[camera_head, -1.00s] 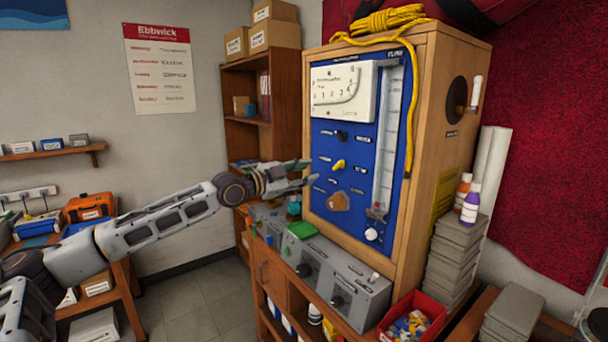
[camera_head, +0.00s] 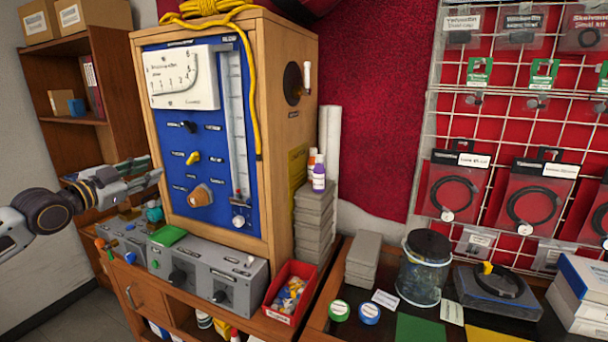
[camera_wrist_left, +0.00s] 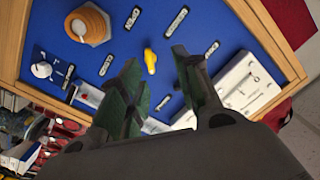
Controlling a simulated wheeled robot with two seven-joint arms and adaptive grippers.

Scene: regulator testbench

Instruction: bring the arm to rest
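My left gripper (camera_head: 150,172) comes in from the left in the head view, in front of the blue panel (camera_head: 218,148) of the wooden testbench cabinet (camera_head: 277,125). In the left wrist view, its two fingers (camera_wrist_left: 158,82) stand apart with nothing between them. The yellow knob (camera_head: 193,158) lies beyond the fingers and shows in the wrist view (camera_wrist_left: 150,60), apart from them. A brown-orange knob (camera_head: 200,195) sits lower on the panel, also seen in the wrist view as a round orange knob (camera_wrist_left: 88,24). My right gripper is not in view.
Grey control boxes (camera_head: 226,283) and a red bin (camera_head: 290,292) of small parts stand below the cabinet. Grey stacked boxes (camera_head: 314,225) are to its right. A jar (camera_head: 423,270) and rolls of tape lie on the right table. Packaged rings hang on a wire rack (camera_head: 440,110).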

